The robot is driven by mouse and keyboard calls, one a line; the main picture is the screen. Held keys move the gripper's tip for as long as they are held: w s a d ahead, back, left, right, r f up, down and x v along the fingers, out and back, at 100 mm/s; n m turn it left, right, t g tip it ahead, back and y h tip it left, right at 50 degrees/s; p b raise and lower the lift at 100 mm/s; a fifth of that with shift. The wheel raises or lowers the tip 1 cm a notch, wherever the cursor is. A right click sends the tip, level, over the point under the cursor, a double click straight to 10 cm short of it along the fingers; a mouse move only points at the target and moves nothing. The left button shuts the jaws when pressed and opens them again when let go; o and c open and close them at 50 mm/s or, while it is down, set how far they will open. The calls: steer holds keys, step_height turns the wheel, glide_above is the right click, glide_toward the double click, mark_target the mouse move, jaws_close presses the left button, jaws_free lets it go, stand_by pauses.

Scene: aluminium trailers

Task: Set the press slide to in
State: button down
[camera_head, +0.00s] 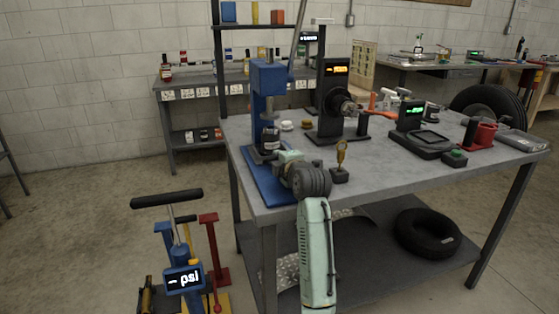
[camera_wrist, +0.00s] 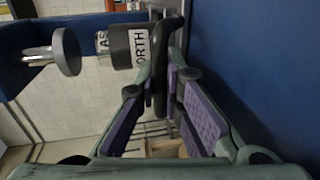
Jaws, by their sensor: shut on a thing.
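The blue press (camera_head: 268,85) stands on its blue base plate (camera_head: 262,185) at the bench's near left corner. A dark cylinder with a white label (camera_head: 271,140) sits low in the press under its head. In the wrist view the labelled cylinder (camera_wrist: 128,47) is close beyond my fingers, beside the press's round metal ram (camera_wrist: 65,52). My gripper (camera_wrist: 165,95) has its purple pads shut on a dark upright bar (camera_wrist: 160,100), which looks like the press slide's handle. In the head view my gripper (camera_head: 282,158) is at the press's front, partly hidden by my wrist.
A gold-topped tool on a dark block (camera_head: 341,172) stands close right of my wrist. A black machine with an orange display (camera_head: 335,95) is behind it. A blue pump with a psi display (camera_head: 183,275) stands on the floor left of my arm.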

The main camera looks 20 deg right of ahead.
steer(key=shift+w+r, duration=0.1)
steer(key=shift+r, duration=0.15)
steer(key=c, duration=2)
jaws_free()
steer(key=shift+w+f, duration=0.1)
steer(key=shift+f, duration=0.05)
steer(key=shift+o, duration=0.2)
steer(key=v, duration=1.2)
steer(key=shift+a, duration=0.1)
